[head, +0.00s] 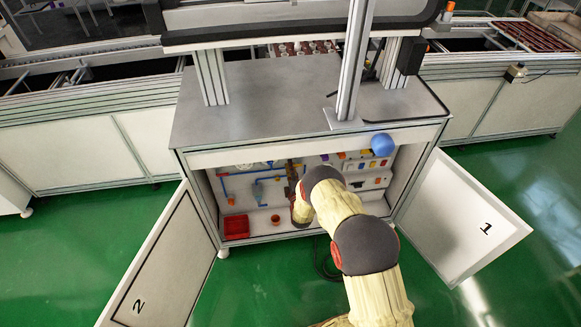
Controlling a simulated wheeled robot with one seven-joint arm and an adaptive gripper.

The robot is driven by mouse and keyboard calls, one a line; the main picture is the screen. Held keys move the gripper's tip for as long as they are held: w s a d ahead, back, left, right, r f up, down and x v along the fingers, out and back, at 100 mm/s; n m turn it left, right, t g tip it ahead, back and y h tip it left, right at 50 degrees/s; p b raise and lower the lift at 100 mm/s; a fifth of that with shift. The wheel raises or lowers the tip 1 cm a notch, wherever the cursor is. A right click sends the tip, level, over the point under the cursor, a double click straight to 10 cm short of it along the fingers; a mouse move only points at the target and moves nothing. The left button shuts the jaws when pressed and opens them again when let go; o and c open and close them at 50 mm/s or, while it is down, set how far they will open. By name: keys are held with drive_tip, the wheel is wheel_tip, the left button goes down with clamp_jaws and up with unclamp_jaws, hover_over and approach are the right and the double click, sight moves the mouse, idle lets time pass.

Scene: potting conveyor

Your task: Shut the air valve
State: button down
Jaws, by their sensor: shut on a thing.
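My gripper (292,172) is inside the open cabinet, at the back panel, just right of the blue air piping (262,181). It is small and dark here and partly covered by my own wrist. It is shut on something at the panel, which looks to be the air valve. The valve and its handle are hidden behind the gripper and wrist, so I cannot tell the handle's angle. The blue pipes run along the left half of the panel, with orange fittings.
The cabinet's left door (160,262), marked 2, and right door (466,215), marked 1, stand open. A red bin (236,227) and a small terracotta pot (275,220) are on the cabinet floor. A blue ball (382,144) shows at the upper right edge of the opening. The grey worktop (270,100) overhangs.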

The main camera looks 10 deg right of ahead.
drive_tip(key=c, duration=1.8)
unclamp_jaws()
drive_tip(key=shift+c, duration=0.2)
drive_tip(key=shift+s, duration=0.1)
drive_tip(key=s, duration=1.1)
drive_tip(key=shift+s, duration=0.4)
